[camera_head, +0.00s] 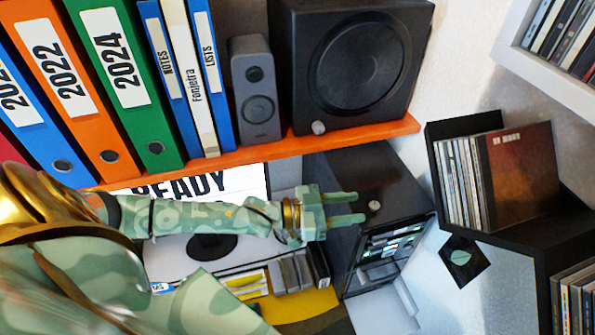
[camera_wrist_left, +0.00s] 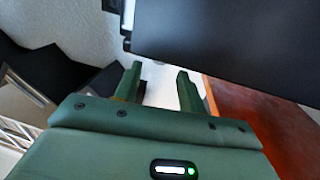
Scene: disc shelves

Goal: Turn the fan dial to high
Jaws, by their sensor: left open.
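A small grey-white knob (camera_head: 374,206) sits on the black computer-like tower (camera_head: 375,160); it looks like the fan dial, but its marking is too small to read. My left gripper (camera_head: 358,208) is open, its two fingers pointing right, with the knob just beyond the fingertips and in line with the gap. Contact cannot be told. In the left wrist view the open fingers (camera_wrist_left: 158,75) show with nothing clearly held between them, and the knob is not clearly seen. My right gripper is not in view.
An orange shelf (camera_head: 275,147) above bears binders (camera_head: 125,75), a small speaker (camera_head: 255,95) and a large speaker (camera_head: 350,60) with its own silver knob (camera_head: 318,127). A black disc box (camera_head: 440,200) stands right of the tower. A monitor (camera_head: 200,185) is behind my arm.

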